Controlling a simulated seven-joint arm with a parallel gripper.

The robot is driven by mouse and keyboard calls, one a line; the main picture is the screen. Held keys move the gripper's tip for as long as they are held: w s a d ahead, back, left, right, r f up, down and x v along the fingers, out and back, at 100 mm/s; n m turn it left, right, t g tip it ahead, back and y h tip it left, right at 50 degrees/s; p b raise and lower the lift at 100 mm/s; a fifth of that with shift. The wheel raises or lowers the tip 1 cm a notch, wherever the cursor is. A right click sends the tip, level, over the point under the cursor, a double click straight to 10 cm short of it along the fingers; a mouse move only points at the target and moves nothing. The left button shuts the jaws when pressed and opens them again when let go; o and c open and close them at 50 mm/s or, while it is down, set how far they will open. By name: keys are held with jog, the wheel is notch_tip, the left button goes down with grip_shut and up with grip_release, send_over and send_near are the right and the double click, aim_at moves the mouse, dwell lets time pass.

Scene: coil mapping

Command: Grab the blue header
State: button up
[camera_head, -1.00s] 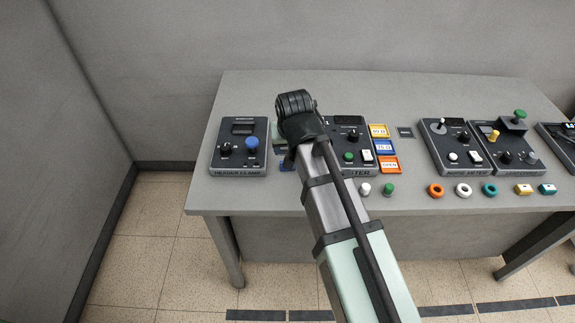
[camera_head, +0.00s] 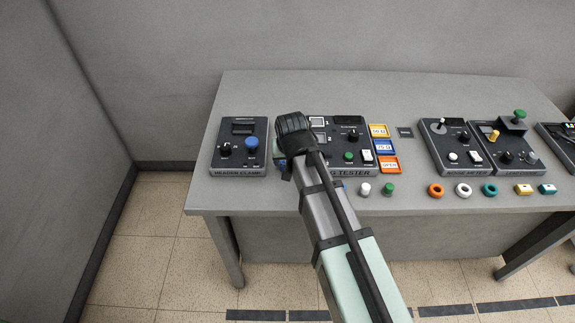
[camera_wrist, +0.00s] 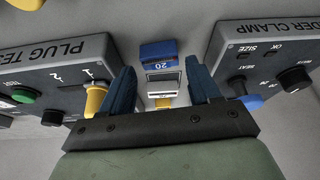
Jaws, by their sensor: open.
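In the wrist view the blue header (camera_wrist: 158,53), a small block marked "20", lies on the grey table just beyond my fingertips. My gripper (camera_wrist: 162,72) is open, with one dark blue finger on each side and nothing held between them. A pale grey block (camera_wrist: 165,81) with a yellow part below it shows in the gap between the fingers, closer to the palm than the blue header. In the head view my wrist hides my fingertips, and I cannot make out the header there.
The header clamp box (camera_head: 238,158) stands left of my wrist and the plug tester (camera_head: 340,165) right of it. In the wrist view they flank the fingers closely. Colored labelled trays (camera_head: 384,147), several rings, and more control boxes (camera_head: 455,146) lie further right.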

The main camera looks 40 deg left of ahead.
jog(key=shift+x, duration=1.3)
jog(key=shift+c, duration=0.3)
jog(key=c, duration=0.7)
